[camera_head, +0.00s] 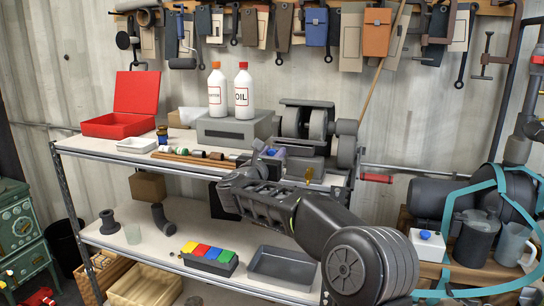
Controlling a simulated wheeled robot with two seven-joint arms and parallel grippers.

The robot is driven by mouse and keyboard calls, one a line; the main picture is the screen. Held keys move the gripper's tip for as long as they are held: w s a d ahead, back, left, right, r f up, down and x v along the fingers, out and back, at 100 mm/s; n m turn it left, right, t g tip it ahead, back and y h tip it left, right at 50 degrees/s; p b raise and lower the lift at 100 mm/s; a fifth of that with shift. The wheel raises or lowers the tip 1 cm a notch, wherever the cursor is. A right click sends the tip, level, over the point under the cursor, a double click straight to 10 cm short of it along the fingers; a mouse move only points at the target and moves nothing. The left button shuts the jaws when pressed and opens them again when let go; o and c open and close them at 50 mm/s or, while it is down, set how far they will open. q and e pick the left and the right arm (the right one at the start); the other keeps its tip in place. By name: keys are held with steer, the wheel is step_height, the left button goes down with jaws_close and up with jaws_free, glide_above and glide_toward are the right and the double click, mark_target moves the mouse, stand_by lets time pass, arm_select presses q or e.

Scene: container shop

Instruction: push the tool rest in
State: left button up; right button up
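A dark grey grinding machine (318,125) with round wheels stands at the right end of the upper shelf. Its tool rest is not clearly told apart; the front of the machine is partly covered by my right arm. My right arm comes in from the lower right and reaches across the front of the shelf. My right gripper (262,152) is at the front left of the machine, close to a small blue-grey part. The fingers are small and dark, so I cannot tell whether they are open or touch anything. My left gripper is not in view.
A grey box (228,131) bearing two white bottles stands left of the machine. A red open case (120,124) is farther left. Small cylinders lie on a wooden strip (190,158) near the gripper. A lower shelf (170,235) holds colored bins and a grey tray.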

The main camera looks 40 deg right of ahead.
steer(key=o, duration=0.3)
steer(key=shift+f, duration=0.1)
steer(key=shift+a, duration=0.1)
steer(key=b+v, duration=0.3)
steer(key=v, duration=0.4)
steer(key=shift+s+a, duration=0.2)
steer(key=shift+a, duration=0.05)
